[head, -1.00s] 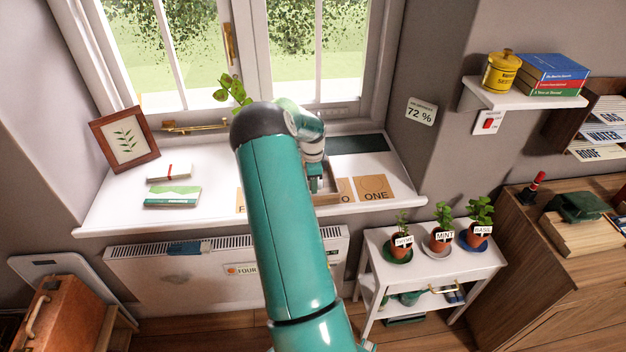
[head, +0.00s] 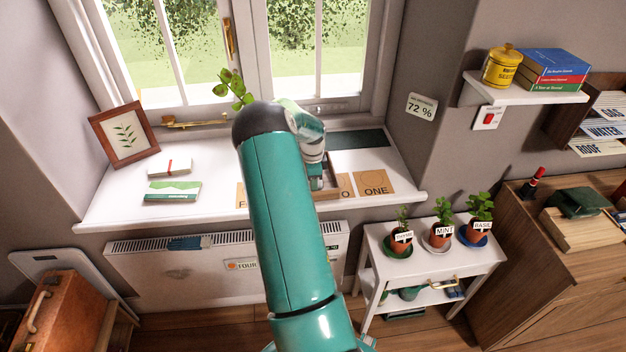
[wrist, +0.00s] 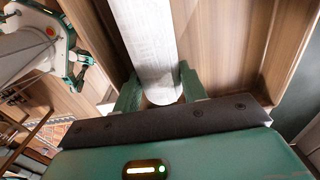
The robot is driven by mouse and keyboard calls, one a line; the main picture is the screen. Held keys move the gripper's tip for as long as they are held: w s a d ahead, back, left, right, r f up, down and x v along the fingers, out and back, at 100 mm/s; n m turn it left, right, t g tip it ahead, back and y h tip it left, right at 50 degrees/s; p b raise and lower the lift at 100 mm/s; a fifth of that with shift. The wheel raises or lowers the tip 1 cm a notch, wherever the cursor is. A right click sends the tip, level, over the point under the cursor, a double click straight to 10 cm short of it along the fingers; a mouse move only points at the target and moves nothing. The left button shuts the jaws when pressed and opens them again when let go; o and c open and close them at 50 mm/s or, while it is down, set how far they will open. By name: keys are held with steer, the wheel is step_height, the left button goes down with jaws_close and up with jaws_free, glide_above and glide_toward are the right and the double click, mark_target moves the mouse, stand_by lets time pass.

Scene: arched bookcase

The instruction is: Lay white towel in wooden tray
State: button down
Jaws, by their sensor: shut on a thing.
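In the wrist view, my gripper (wrist: 160,92) is shut on the white towel (wrist: 150,45), a long pale roll running up and away between the fingers. The wooden tray (wrist: 285,60) lies beneath and around it, with its raised rim on the right. The towel appears within the tray's outline; I cannot tell whether it touches the floor of the tray. In the head view, the tray (head: 333,180) stands on the white windowsill, mostly hidden behind my arm. The towel is hidden there.
The sill holds a leaf picture (head: 124,138), a tied white bundle (head: 170,167), a green-and-white booklet (head: 172,192) and a dark green mat (head: 357,140). A card reading ONE (head: 374,182) lies right of the tray. A plant stem (head: 233,87) rises behind my arm.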

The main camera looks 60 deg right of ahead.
steer(key=shift+f, duration=0.2)
steer(key=c, duration=0.7)
jaws_free()
step_height(320, 180, up, 14)
steer(key=shift+w+f, duration=0.1)
